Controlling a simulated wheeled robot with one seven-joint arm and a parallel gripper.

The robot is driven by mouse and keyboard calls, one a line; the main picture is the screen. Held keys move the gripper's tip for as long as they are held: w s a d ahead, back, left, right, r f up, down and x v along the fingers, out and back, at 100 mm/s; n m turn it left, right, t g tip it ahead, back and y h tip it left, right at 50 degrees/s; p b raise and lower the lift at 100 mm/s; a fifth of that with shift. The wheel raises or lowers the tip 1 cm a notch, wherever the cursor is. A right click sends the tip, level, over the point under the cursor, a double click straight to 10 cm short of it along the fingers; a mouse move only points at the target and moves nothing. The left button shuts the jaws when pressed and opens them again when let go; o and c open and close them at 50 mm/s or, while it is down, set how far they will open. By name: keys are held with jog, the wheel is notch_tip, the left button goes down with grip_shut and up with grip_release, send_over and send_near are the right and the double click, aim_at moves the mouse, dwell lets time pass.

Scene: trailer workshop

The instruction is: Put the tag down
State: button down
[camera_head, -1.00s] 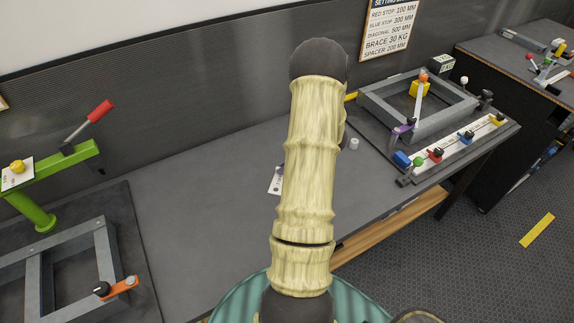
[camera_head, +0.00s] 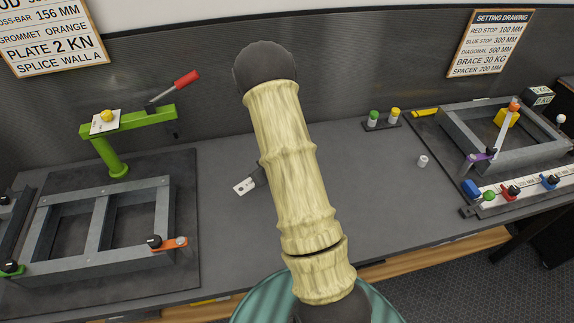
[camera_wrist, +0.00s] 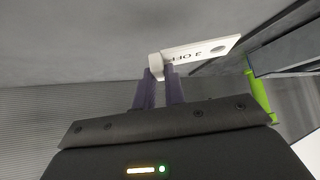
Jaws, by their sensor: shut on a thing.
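The white tag (camera_head: 244,186) shows just left of my arm in the head view, over the grey bench (camera_head: 215,240). In the wrist view the tag (camera_wrist: 205,48) has dark lettering, partly readable, and a hole near one end. My gripper (camera_wrist: 163,74) is shut on the other end of the tag, which has a pale rounded piece at the fingertips. In the head view my arm hides most of the gripper. I cannot tell whether the tag touches the bench.
At left, a green clamp post (camera_head: 118,160) with a red lever stands by a grey metal frame (camera_head: 98,220). At right are another frame (camera_head: 470,135), a white stop rail (camera_head: 525,190) and a small white cylinder (camera_head: 422,161). Bench between the mats is mostly clear.

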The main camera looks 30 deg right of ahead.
jog(key=s+a, duration=0.1)
jog(key=a, duration=0.2)
jog(key=s+a+f+m+h, duration=0.1)
jog(key=a, duration=0.2)
jog(key=s+a+f+m, duration=0.1)
jog(key=a, duration=0.3)
jog(key=shift+f, duration=0.25)
jog(key=shift+s+a+h, duration=0.15)
jog(key=shift+s+h, duration=0.15)
jog(key=shift+w, duration=0.1)
